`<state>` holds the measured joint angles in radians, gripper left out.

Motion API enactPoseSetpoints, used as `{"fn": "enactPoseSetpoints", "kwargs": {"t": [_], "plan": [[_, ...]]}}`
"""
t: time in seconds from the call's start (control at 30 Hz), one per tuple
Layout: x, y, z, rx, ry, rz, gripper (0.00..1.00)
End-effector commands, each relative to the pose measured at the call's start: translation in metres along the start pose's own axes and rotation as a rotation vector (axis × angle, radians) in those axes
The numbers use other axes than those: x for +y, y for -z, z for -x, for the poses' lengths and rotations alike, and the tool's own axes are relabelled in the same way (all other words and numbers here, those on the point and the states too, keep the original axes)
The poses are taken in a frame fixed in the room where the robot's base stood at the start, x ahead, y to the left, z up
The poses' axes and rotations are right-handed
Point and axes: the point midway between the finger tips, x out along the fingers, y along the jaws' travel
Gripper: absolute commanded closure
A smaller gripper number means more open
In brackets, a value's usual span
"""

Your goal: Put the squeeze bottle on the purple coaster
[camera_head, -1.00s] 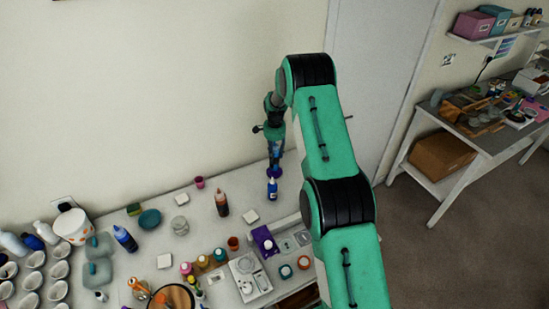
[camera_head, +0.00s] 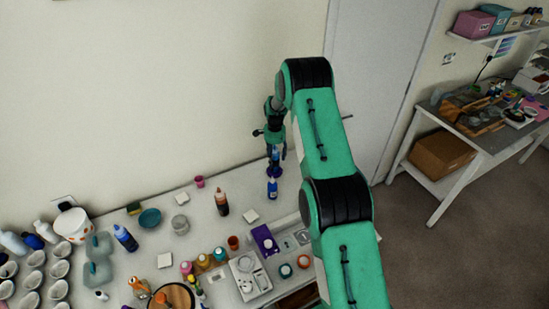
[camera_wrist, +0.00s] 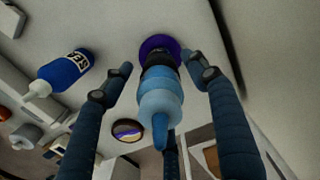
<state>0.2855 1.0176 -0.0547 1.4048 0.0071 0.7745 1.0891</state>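A third finger is partly hidden behind the nozzle. In the head view, my gripper (camera_head: 276,152) is around the bottle above the purple coaster (camera_head: 274,172), near the table's back right edge.
A dark blue labelled bottle (camera_head: 272,188) stands just in front of the coaster and beside my left finger in the wrist view (camera_wrist: 62,72). The wall is close behind.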

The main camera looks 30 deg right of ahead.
Motion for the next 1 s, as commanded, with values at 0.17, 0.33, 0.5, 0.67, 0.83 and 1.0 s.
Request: {"fn": "enactPoseSetpoints", "kwargs": {"t": [0.17, 0.33, 0.5, 0.67, 0.83, 1.0], "plan": [[0.0, 0.0, 0.001, 0.0, 0.0, 0.0, 0.42], [0.0, 0.0, 0.005, 0.0, 0.001, 0.0, 0.42], [-0.001, 0.0, 0.018, 0.0, 0.001, 0.0, 0.42], [-0.001, 0.0, 0.037, 0.001, 0.002, 0.0, 0.42], [-0.001, 0.001, 0.064, 0.001, 0.003, 0.0, 0.42], [-0.001, 0.001, 0.091, 0.001, 0.002, 0.0, 0.42]]}}
